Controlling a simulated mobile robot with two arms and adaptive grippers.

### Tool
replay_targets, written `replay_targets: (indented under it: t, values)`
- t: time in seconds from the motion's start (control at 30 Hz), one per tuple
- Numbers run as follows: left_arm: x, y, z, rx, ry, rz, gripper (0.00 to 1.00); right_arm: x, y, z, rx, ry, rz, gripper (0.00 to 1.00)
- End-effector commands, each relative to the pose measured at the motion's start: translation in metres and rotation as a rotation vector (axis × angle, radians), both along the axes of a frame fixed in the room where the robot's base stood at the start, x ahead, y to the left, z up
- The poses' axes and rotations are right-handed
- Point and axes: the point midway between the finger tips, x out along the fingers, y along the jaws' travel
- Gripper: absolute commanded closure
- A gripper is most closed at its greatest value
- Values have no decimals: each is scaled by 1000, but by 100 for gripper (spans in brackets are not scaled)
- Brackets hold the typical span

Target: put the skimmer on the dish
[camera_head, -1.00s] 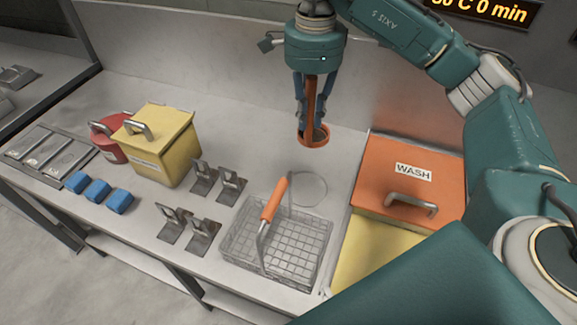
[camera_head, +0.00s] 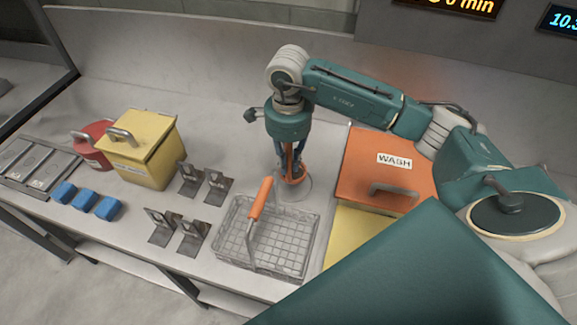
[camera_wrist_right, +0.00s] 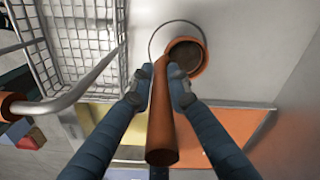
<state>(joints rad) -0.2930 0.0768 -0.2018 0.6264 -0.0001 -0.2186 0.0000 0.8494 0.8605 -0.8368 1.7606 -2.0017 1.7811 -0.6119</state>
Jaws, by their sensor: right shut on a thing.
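The orange skimmer (camera_head: 297,171) stands upright, its handle between the fingers of my right gripper (camera_head: 289,160). In the right wrist view the orange handle (camera_wrist_right: 162,120) runs between the dark fingertips (camera_wrist_right: 158,88), and the skimmer's round mesh head lies beyond them. The dish (camera_head: 304,191) is a flat, faint round shape on the counter behind the wire basket. The skimmer's head is low over the dish; I cannot tell whether they touch. In the right wrist view the dish's thin rim (camera_wrist_right: 151,42) shows around and left of the head. My left gripper is not in view.
A wire basket (camera_head: 232,255) with an orange handle stands in front of the dish. The orange WASH box (camera_head: 365,165) is close on the right. Metal brackets (camera_head: 215,187), a yellow bin (camera_head: 150,160), a red pot (camera_head: 91,150) and blue blocks (camera_head: 86,201) stand left.

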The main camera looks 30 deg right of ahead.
Motion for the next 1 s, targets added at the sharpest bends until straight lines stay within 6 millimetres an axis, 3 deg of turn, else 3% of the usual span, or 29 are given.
replay_targets:
  t: [0.2,0.6,0.63,0.73,1.0]
  values:
    - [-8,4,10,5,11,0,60,0,0,-28,1,2,0,100]
    - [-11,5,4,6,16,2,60,0,0,-35,0,-1,0,100]
    - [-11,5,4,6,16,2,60,0,0,-35,-1,0,0,82]
    - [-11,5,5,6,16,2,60,0,0,-34,-1,1,0,65]
    - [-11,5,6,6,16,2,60,0,0,-33,-1,1,0,65]
